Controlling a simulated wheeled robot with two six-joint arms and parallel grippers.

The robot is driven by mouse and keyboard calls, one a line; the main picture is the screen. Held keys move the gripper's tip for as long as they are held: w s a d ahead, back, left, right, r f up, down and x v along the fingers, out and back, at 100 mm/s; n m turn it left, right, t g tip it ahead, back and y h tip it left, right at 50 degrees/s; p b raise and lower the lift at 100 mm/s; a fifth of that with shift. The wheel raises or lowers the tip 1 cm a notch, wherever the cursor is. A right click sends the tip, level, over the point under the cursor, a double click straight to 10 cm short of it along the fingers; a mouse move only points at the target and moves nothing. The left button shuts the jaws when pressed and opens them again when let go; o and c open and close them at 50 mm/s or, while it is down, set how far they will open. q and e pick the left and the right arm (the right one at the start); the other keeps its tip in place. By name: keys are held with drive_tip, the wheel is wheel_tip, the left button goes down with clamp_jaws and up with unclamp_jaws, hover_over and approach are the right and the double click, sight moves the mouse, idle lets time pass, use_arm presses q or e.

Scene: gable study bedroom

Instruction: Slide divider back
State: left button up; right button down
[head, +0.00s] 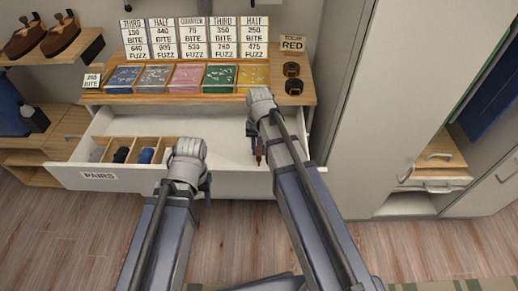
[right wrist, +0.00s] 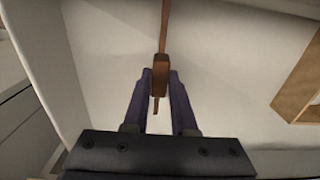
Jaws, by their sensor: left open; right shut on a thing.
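The drawer (head: 250,183), labelled PAIRS, is pulled open below the counter. My right gripper (right wrist: 160,76) is shut on the brown wooden divider (right wrist: 166,28) at a thicker block on it, with a finger on each side. In the head view, my right gripper (head: 257,150) is over the right part of the drawer, and my arm hides most of the divider. My left gripper (head: 201,187) is open near the drawer's front edge, right of the wooden compartments (head: 133,143); its fingers are largely hidden by its wrist.
Dark and blue rolled items (head: 145,156) lie in the left compartments. The drawer's middle floor is bare white. Five coloured trays (head: 188,79) and price cards stand on the counter (head: 180,98). Dark rolls (head: 293,86) sit at its right end. A wardrobe (head: 400,100) stands at the right.

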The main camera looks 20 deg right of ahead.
idle(0.8)
drive_tip(key=s+d, duration=0.3)
drive_tip(key=d, duration=0.9)
drive_tip(key=shift+s+d, duration=0.35)
drive_tip(key=c, duration=0.7)
unclamp_jaws()
